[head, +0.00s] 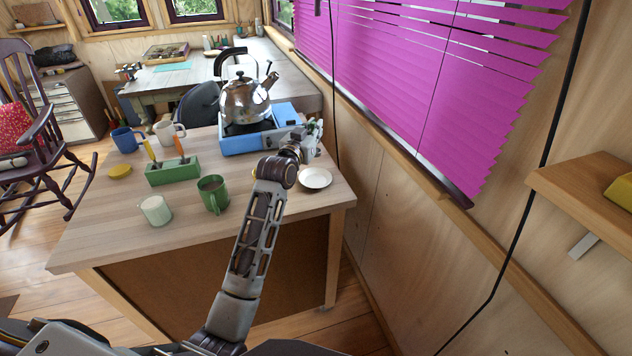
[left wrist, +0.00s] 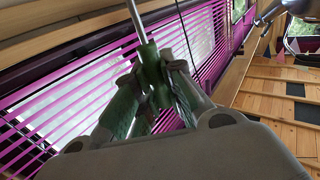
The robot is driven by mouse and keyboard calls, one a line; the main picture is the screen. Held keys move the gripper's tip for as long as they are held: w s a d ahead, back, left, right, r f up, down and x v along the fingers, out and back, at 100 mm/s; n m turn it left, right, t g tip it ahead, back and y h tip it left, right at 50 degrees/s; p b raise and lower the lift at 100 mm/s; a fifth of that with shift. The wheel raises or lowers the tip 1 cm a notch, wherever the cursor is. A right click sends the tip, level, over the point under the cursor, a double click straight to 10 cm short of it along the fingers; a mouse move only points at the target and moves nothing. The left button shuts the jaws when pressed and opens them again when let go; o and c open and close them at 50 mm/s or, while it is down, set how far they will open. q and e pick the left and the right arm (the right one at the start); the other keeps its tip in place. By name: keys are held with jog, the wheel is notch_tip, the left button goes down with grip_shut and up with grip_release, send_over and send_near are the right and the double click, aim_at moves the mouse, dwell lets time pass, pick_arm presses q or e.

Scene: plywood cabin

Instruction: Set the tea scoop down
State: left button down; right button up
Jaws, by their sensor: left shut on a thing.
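My left gripper (head: 314,133) is over the right back part of the wooden table (head: 100,235), beside the blue stove and above a white saucer. In the left wrist view its fingers (left wrist: 160,78) are shut on the green handle of the tea scoop (left wrist: 150,65). The scoop's thin metal shaft runs up out of the top of that view, so its bowl is hidden. In the head view the scoop is too small to make out. A green holder (head: 173,174) on the table has a yellow-handled and an orange-handled utensil standing in it. My right gripper is not in view.
A steel kettle (head: 246,102) stands on the blue stove (head: 250,143). The white saucer (head: 315,179) lies near the right edge. A green mug (head: 212,193), pale cup (head: 156,210), blue mug (head: 126,139), white mug (head: 167,132) and yellow lid (head: 119,171) are left. The front strip is clear.

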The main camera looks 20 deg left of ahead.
pick_arm(q)
jog(key=shift+f, duration=0.45)
notch_tip(320, 180, down, 4)
jog(key=shift+f, duration=2.7)
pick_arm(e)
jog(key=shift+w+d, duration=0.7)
